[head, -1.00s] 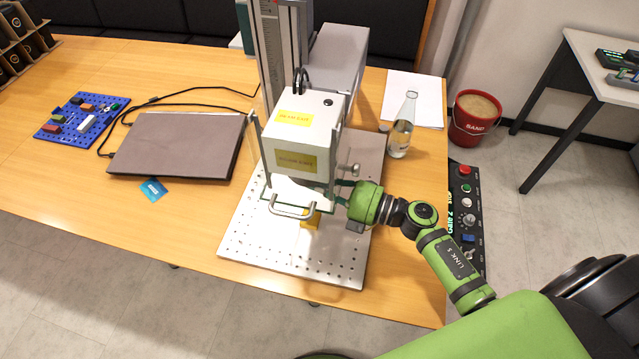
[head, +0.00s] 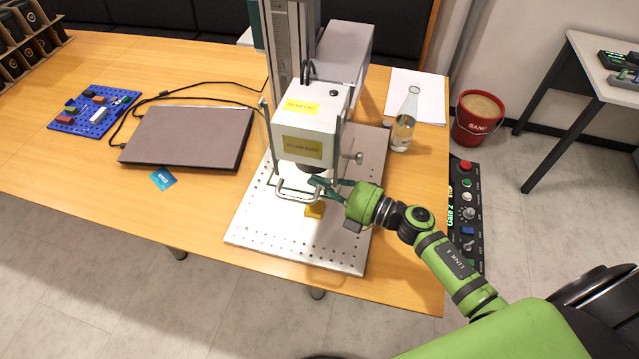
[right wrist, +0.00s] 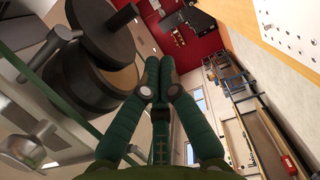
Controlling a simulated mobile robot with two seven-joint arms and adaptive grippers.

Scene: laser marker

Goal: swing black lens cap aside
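The black lens cap (head: 313,168) shows as a dark round shape under the white laser head (head: 312,128). In the right wrist view, stacked dark round parts fill the upper left; the wide disc (right wrist: 72,78) seems to be the cap, but I cannot tell cap from lens mount for sure. My right gripper (head: 318,186) is below the head, at its front right. In the right wrist view its green fingertips (right wrist: 159,80) are together, with nothing visible between them, close beside the dark disc. I cannot tell whether they touch it. My left gripper is out of view.
A silver bar handle (head: 298,196) and clear guard stand in front of the head. A glass bottle (head: 404,125) stands behind my right arm. A closed laptop (head: 187,136) lies left.

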